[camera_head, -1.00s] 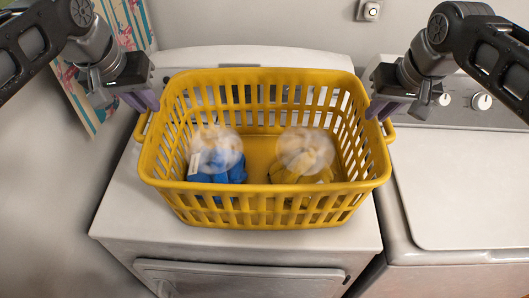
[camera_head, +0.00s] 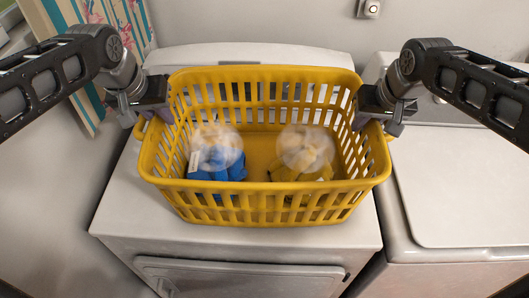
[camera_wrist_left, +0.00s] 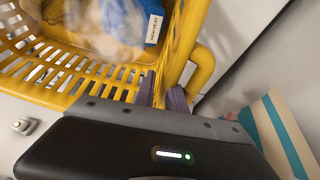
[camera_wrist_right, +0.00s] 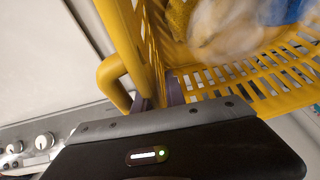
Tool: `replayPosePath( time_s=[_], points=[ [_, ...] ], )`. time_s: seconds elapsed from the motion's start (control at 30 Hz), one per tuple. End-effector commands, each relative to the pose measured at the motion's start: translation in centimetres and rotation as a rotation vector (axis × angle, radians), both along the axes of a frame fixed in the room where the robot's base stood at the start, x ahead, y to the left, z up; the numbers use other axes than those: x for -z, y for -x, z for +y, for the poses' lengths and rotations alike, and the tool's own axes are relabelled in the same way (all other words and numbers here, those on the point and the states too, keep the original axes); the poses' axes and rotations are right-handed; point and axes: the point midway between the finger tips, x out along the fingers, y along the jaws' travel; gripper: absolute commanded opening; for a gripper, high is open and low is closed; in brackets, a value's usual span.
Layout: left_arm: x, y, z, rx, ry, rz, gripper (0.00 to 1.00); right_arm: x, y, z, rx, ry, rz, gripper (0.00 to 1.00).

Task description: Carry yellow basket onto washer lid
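The yellow basket (camera_head: 262,205) stands upright on the left white machine. It holds a blue bundle (camera_head: 215,166) and a yellow bundle (camera_head: 302,172), each with a blurred pale round top. My left gripper (camera_head: 155,118) is at the basket's left end, its purple fingers (camera_wrist_left: 162,95) either side of the end wall by the handle (camera_wrist_left: 202,65). My right gripper (camera_head: 382,122) is likewise at the right end, its fingers (camera_wrist_right: 158,98) astride that wall beside the handle (camera_wrist_right: 112,80). The washer lid (camera_head: 465,190) is bare, on the right machine.
The left machine's top (camera_head: 125,215) shows bare around the basket. A narrow gap separates the two machines. A wall stands close behind, with an outlet (camera_head: 368,9). A striped, patterned board (camera_head: 125,25) leans at the back left.

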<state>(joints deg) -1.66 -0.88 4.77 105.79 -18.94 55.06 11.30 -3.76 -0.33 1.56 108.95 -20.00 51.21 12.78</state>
Motion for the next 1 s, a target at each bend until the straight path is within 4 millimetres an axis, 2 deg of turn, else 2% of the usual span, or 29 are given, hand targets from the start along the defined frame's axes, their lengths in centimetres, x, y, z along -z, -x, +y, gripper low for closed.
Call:
replayPosePath(
  time_s=[0.13, 0.3, 1.0],
  points=[
    [-0.01, 0.00, 0.00, 0.000, 0.000, 0.000, 0.14, -0.02, 0.00, 0.00, 0.000, 0.000, 0.000, 0.14],
    [-0.03, 0.00, -0.01, 0.000, 0.000, 0.000, 0.00, -0.04, 0.01, 0.00, 0.000, 0.000, 0.000, 0.00],
    [-0.08, -0.01, 0.01, 0.001, 0.000, -0.001, 0.00, -0.10, -0.01, -0.02, 0.000, 0.000, -0.001, 0.00]
  ],
)
